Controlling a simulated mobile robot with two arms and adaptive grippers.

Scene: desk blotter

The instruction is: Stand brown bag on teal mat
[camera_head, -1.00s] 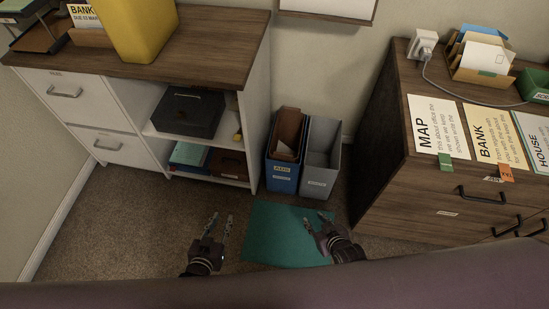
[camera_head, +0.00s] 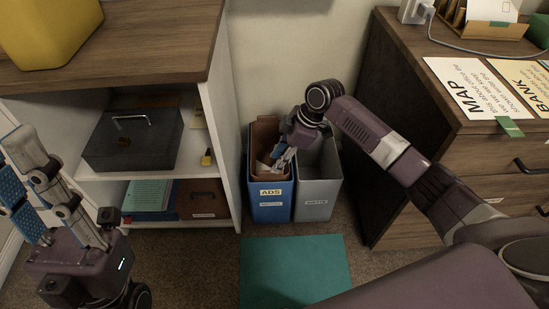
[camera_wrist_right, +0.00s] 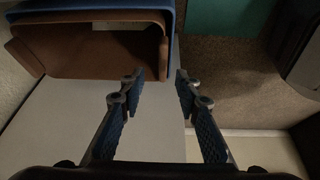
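The brown bag (camera_head: 264,133) stands inside the blue bin labelled ADS (camera_head: 270,204), its upper edge showing above the rim. The right wrist view shows the bag's open mouth (camera_wrist_right: 85,60) at upper left. My right gripper (camera_head: 277,158) is over the bins, close to the bag; in the wrist view its fingers (camera_wrist_right: 157,76) are apart with nothing between them. The bag's lower part is hidden by the bin. The teal mat (camera_head: 293,270) lies bare on the carpet in front of the bins. My left gripper (camera_head: 14,158) is open and empty at the left edge.
A grey bin (camera_head: 316,201) stands against the blue bin's right side. A white-sided cabinet (camera_head: 222,130) with a dark cash box (camera_head: 135,143) is to the left. A wooden dresser (camera_head: 410,130) is to the right. Carpet lies around the mat.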

